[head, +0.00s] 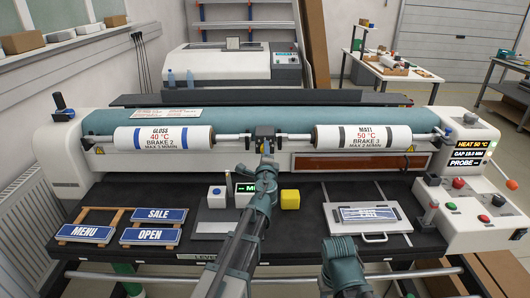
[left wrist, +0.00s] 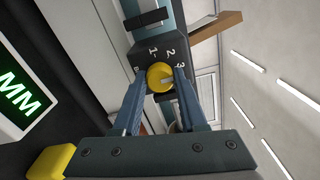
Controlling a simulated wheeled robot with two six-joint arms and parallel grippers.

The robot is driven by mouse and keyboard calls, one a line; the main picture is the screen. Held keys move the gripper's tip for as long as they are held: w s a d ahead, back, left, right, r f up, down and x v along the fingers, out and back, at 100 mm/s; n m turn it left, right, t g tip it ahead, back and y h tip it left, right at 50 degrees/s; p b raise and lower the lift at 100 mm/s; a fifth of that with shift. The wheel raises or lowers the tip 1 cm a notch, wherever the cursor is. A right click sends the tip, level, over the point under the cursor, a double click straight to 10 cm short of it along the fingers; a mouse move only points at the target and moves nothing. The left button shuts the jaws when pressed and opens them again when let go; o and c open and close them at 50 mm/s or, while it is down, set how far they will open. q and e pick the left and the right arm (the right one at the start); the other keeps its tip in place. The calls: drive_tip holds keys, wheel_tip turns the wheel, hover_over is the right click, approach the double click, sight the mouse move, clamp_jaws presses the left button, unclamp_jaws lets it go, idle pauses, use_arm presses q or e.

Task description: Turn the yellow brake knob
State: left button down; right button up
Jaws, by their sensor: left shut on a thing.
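The yellow brake knob (left wrist: 160,76) sits on a dark block (left wrist: 155,45) with the white marks 1, 2 and 3 around it. A small pale mark shows on the knob's face; I cannot tell for certain which number it points to. My left gripper (left wrist: 160,88) has one finger on each side of the knob and is shut on it. In the head view my left gripper (head: 266,148) reaches the middle of the machine between the two rolls and hides the knob. My right arm shows at the bottom, but its gripper is out of view.
A gloss roll (head: 163,138) is labelled brake 2; a matt roll (head: 362,137) is labelled brake 3. A side panel (head: 475,145) reads heat 50 °C.

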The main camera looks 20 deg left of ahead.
use_arm(q)
drive_tip(key=shift+s, duration=0.1)
drive_tip(key=shift+c, duration=2.2)
unclamp_jaws()
